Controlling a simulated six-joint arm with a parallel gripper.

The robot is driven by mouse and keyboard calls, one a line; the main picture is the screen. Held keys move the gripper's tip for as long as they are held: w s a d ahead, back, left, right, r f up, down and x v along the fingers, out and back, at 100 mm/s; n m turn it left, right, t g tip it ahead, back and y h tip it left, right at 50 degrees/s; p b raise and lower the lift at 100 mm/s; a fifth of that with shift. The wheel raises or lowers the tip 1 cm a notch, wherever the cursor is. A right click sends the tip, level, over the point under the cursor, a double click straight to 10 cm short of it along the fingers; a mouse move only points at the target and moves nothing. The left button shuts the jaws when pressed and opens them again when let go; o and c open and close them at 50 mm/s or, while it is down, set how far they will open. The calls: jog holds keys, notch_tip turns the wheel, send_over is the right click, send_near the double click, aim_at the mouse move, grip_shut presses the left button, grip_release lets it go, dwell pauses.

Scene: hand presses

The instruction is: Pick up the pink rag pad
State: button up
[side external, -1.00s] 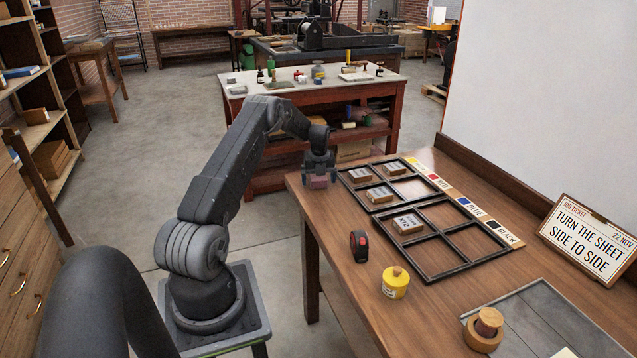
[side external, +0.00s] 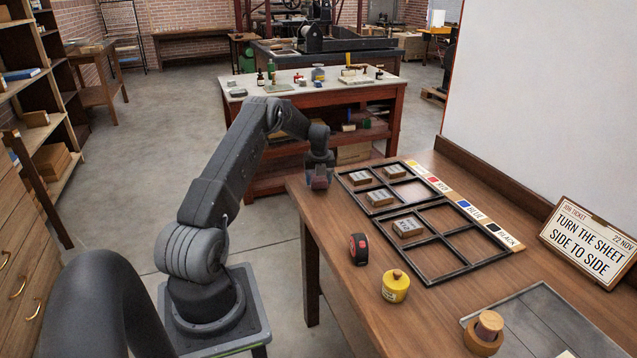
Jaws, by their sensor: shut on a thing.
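The pink rag pad (side external: 319,184) is a small dull pink block at the far left corner of the wooden table. My gripper (side external: 319,178) points down over it and is shut on it. The jaws and my wrist cover much of the pad, and I cannot tell whether its underside touches the table.
Right of my gripper, black divided frames (side external: 432,234) hold several type blocks (side external: 408,227). A colour-labelled strip (side external: 466,205) runs behind them. A tape measure (side external: 359,248), a yellow jar (side external: 395,285) and a wooden-knobbed thing (side external: 484,333) stand nearer. The table's left edge is close.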

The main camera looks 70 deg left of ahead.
aim_at(318, 178)
notch_tip(318, 178, up, 9)
jog(key=shift+r, duration=0.1)
dwell(0.5)
